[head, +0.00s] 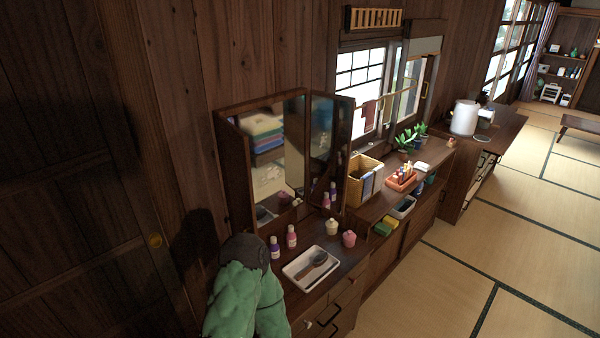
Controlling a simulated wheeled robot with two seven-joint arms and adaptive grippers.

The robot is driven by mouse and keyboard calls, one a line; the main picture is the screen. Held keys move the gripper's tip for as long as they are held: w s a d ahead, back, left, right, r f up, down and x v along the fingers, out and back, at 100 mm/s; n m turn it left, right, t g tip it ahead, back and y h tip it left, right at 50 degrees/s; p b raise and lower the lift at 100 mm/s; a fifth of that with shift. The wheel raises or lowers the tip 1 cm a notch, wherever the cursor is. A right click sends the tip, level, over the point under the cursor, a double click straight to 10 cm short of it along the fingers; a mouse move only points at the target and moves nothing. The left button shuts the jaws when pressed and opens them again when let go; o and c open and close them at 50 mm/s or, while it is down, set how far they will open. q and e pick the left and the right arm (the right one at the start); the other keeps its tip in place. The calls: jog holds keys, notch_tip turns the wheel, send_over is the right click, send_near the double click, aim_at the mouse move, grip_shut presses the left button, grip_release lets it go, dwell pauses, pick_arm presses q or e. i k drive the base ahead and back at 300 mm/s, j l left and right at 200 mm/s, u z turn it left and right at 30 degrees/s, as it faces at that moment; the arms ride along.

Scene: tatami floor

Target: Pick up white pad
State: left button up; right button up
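A small flat white thing (421,167), which may be the white pad, lies on the long low wooden cabinet, behind the red pen tray. It is small here and I cannot tell its exact shape. Neither of my grippers shows in the head view.
On the cabinet near it are a wicker basket (364,184), a red tray of pens (401,180) and potted plants (405,142). A mirrored dresser (329,252) with bottles and a white tray (297,270) is nearer. A lumpy green thing (238,290) stands in front. Tatami (470,240) is clear at right.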

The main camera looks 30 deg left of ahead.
aim_at(420, 166)
jog(key=i+l+z, duration=0.25)
jog(key=i, duration=0.2)
jog(key=i+z, duration=0.25)
jog(key=i, duration=0.2)
jog(key=i+l, duration=0.15)
jog(key=i, duration=0.75)
jog(key=i+l, duration=0.1)
jog(key=i, duration=0.8)
jog(key=i+l+u, duration=0.1)
jog(key=i+u, duration=0.2)
jog(key=u, duration=0.15)
jog(key=i+l+u, duration=0.15)
jog(key=i+u, duration=0.15)
jog(key=u, duration=0.15)
jog(key=i+l+u, duration=0.25)
jog(key=u, duration=0.2)
jog(key=i+l+u, duration=0.15)
jog(key=l+u, duration=0.3)
jog(key=j, duration=0.05)
